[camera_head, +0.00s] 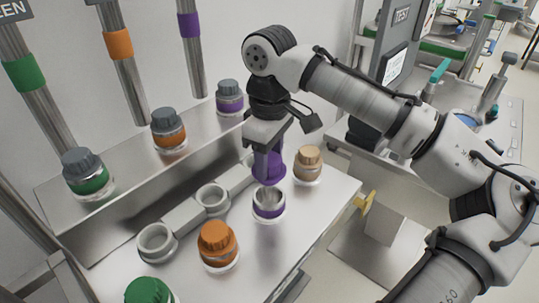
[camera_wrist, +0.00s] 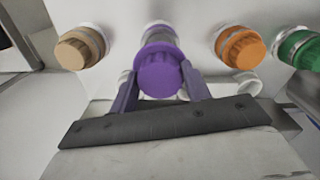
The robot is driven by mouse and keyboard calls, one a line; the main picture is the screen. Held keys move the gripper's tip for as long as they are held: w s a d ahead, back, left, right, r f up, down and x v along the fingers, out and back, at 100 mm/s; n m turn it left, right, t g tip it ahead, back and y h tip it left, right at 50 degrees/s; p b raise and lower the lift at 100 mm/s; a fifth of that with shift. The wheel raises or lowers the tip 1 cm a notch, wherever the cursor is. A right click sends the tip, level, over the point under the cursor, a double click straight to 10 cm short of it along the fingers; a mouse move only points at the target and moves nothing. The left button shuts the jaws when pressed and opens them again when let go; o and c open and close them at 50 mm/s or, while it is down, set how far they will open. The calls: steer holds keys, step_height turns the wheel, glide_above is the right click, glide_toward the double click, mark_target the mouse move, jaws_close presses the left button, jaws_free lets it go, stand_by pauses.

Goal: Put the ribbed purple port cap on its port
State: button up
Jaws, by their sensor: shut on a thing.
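The purple port cap (camera_head: 270,170) is held between the fingers of my gripper (camera_head: 267,157), which is shut on it. In the head view the cap is above and behind an open port with a purple band (camera_head: 268,208). The port's mouth is uncovered, with a gap to the cap. In the wrist view the purple cap (camera_wrist: 158,74) sits between the two fingertips (camera_wrist: 160,90), its round face toward the camera. Part of the port (camera_wrist: 159,33) shows beyond it. My fingers hide some of the cap's side in the head view.
Tan (camera_head: 307,160), orange (camera_head: 217,240) and green (camera_head: 148,291) caps stand on ports along the table's front. Empty grey cups (camera_head: 157,241) and (camera_head: 213,198) line the row behind. Grey-capped jars (camera_head: 168,129) stand on the raised shelf (camera_head: 120,165).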

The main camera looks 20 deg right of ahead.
mark_target(270, 177)
steer(key=shift+f+b, duration=0.4)
steer(key=shift+f, duration=1.05)
steer(key=shift+f, duration=0.1)
steer(key=shift+f+b, duration=0.5)
steer(key=shift+f, duration=0.55)
steer(key=shift+f, duration=1.05)
steer(key=o, duration=1.2)
steer(key=shift+o, duration=0.2)
step_height(270, 177, up, 14)
steer(key=shift+f, duration=0.1)
